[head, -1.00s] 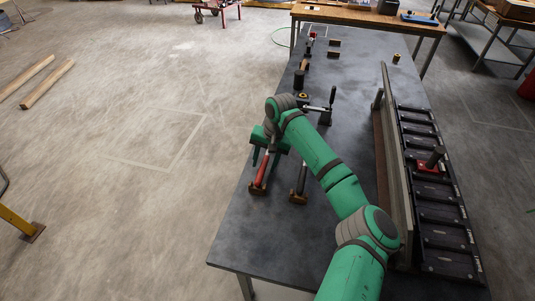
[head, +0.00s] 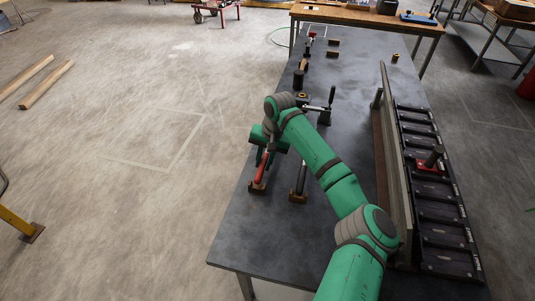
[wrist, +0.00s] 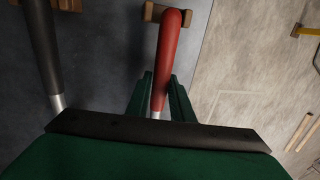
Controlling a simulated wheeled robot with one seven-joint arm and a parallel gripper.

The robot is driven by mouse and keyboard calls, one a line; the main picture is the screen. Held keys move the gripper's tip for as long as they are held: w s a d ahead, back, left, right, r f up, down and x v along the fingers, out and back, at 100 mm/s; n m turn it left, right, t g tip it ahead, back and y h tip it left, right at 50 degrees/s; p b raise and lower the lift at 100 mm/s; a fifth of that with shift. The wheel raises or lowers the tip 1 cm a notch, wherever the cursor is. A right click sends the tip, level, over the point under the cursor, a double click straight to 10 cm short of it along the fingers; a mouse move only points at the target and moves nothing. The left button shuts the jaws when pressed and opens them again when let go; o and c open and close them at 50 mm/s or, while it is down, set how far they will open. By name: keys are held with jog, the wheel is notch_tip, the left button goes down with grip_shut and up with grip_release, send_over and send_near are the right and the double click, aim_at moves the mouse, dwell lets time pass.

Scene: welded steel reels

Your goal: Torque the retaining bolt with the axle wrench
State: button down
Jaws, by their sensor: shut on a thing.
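I cannot tell which is the axle wrench. The lower part of the red tool is hidden. I cannot identify the retaining bolt.
A dark fixture with an upright lever (head: 331,100) stands beyond my wrist. A long upright panel (head: 389,150) and a black rack (head: 440,215) holding a red-based part (head: 428,166) line the right side. Small blocks (head: 333,43) sit farther back. The near-left tabletop (head: 250,235) is bare.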

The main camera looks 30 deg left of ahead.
jog(key=shift+r, duration=3.05)
jog(key=s+d+r, duration=0.3)
jog(key=s+r, duration=0.3)
jog(key=s+d+r, duration=0.3)
jog(key=s+r, duration=0.3)
jog(key=s, duration=0.1)
jog(key=shift+s+d, duration=0.25)
jog(key=shift+d, duration=0.05)
